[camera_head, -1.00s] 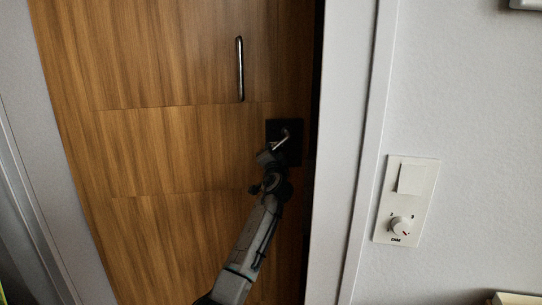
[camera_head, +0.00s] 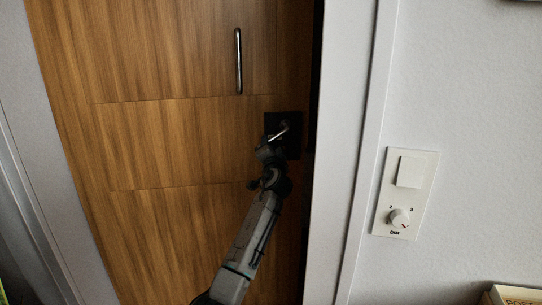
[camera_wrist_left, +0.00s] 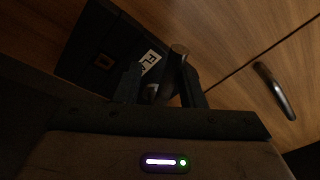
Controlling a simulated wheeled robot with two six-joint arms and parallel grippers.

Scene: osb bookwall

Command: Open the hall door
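The hall door (camera_head: 150,150) is brown wood. Its lever handle (camera_head: 280,131) sits on a black plate (camera_head: 291,146) near the door's right edge. My left gripper (camera_head: 268,149) is at the lever's free end, just below it in the head view. In the left wrist view, the two dark fingers (camera_wrist_left: 160,88) stand apart with the metal lever (camera_wrist_left: 178,50) between them, nearer the right finger. The black plate (camera_wrist_left: 98,58) shows there with a white label. Firm contact with the lever cannot be made out. My right gripper is out of view.
A vertical metal pull bar (camera_head: 239,62) is fixed higher on the door; it also shows in the wrist view (camera_wrist_left: 274,90). A white frame (camera_head: 345,150) borders the door. A switch and dimmer panel (camera_head: 405,193) is on the right wall. A pale object (camera_head: 515,294) shows at bottom right.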

